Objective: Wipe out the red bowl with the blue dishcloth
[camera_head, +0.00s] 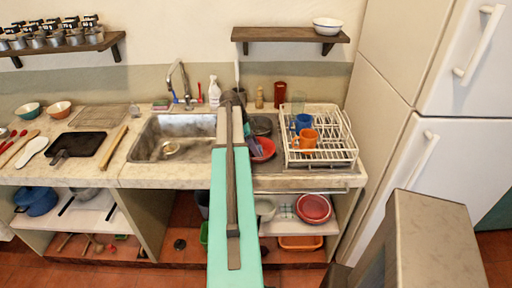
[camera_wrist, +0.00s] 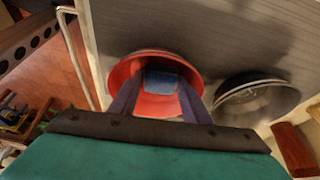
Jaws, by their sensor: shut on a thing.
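The red bowl (camera_wrist: 153,108) is in the middle of the wrist view, its open side towards the camera. It also shows in the head view (camera_head: 268,152), partly behind my arm, on the counter between the sink and the dish rack. The blue dishcloth (camera_wrist: 165,83) is a small folded patch inside the bowl. My gripper (camera_wrist: 163,75) reaches into the bowl with its two fingers on either side of the cloth, shut on it. Whether the cloth touches the bowl's inner wall is hard to tell.
A dark grey bowl (camera_wrist: 257,101) stands close to the right of the red bowl. The white dish rack (camera_head: 345,152) with a blue and an orange mug (camera_head: 307,138) is on the right. The metal sink (camera_head: 165,151) is on the left. A shelf (camera_head: 290,35) hangs above.

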